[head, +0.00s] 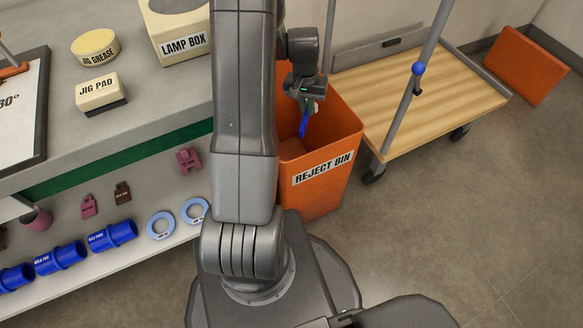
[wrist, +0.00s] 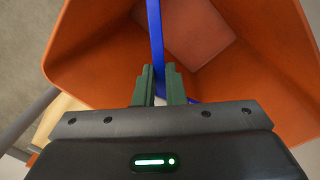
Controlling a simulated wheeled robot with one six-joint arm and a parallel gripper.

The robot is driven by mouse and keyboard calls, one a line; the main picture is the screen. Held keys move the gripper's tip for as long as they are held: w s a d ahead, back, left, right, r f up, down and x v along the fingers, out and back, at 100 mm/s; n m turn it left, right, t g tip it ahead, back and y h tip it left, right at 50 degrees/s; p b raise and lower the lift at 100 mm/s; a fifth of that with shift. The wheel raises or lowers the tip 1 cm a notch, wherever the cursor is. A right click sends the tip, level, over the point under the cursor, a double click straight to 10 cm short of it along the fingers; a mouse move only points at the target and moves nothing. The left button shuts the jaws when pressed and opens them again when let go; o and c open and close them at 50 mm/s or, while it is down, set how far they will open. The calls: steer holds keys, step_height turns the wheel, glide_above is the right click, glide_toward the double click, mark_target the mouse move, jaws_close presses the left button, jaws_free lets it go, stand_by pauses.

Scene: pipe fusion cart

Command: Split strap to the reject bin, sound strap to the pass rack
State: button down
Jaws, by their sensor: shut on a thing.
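My gripper (head: 308,103) is shut on a blue strap (head: 304,124) and holds it over the open mouth of the orange reject bin (head: 317,197). In the wrist view the green fingers (wrist: 159,98) pinch the blue strap (wrist: 155,40), which runs away from them into the bin (wrist: 265,60). Whether the strap is split or sound cannot be told. A reddish-brown flat piece shows on the bin's floor in the wrist view. I cannot make out a pass rack.
A wooden-decked cart (head: 420,95) with an upright pole stands right of the bin. The grey bench at left carries a lamp box (head: 182,35), a jig pad (head: 100,93) and jig grease (head: 95,46). Blue couplings (head: 112,236) lie on the shelf below.

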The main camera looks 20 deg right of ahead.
steer(key=shift+f, duration=0.5)
steer(key=c, duration=1.4)
jaws_free()
steer(key=shift+c, duration=0.2)
steer(key=shift+r, duration=0.1)
step_height(320, 180, up, 14)
steer(key=p, duration=0.3)
steer(key=shift+w+a, duration=0.3)
steer(key=shift+a, duration=0.1)
